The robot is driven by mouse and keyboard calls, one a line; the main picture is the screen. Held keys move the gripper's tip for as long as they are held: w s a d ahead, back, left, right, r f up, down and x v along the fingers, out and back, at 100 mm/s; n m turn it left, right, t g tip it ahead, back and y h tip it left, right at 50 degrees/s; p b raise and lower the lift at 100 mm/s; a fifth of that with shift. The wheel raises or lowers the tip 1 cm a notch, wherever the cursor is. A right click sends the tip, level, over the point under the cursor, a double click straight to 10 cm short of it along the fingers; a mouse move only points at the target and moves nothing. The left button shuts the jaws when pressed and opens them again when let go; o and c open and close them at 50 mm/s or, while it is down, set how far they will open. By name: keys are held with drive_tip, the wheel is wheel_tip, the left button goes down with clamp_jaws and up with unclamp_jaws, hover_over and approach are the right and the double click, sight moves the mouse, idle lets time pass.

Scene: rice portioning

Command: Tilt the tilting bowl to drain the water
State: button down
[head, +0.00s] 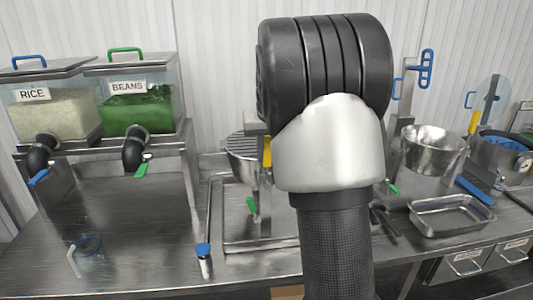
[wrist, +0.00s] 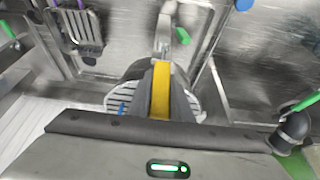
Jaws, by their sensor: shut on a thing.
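The tilting bowl (head: 241,147) is a metal bowl with a slotted top, left of my arm in the head view and partly hidden by it. Its yellow handle (head: 267,152) stands at its right side. In the wrist view the slotted bowl (wrist: 122,104) shows on both sides of my gripper (wrist: 161,66), and the yellow handle (wrist: 160,92) lies between the dark fingers. My gripper is shut on this handle. In the head view my arm hides the gripper. I cannot see any water or tell the bowl's exact tilt.
Rice (head: 52,112) and beans (head: 140,100) dispensers stand at the left on a metal rack. At the right are another metal bowl (head: 433,148), a shallow metal tray (head: 452,213) and a pot (head: 500,160). A clear cup (head: 90,246) is on the front left of the counter.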

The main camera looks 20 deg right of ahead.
drive_tip(key=s+d+f+m+t+y+b, duration=0.2)
drive_tip(key=d+f+m+t+y+b, duration=0.3)
drive_tip(key=y, duration=1.1)
drive_tip(key=d+f+t+b, duration=0.2)
drive_tip(key=d+f+b, duration=0.2)
drive_tip(key=f+b, duration=0.2)
drive_tip(key=shift+s+d+f+t+b, duration=0.3)
drive_tip(key=shift+s+d+b, duration=0.1)
drive_tip(key=shift+b, duration=0.55)
drive_tip(key=c, duration=1.6)
unclamp_jaws()
drive_tip(key=shift+a, duration=0.1)
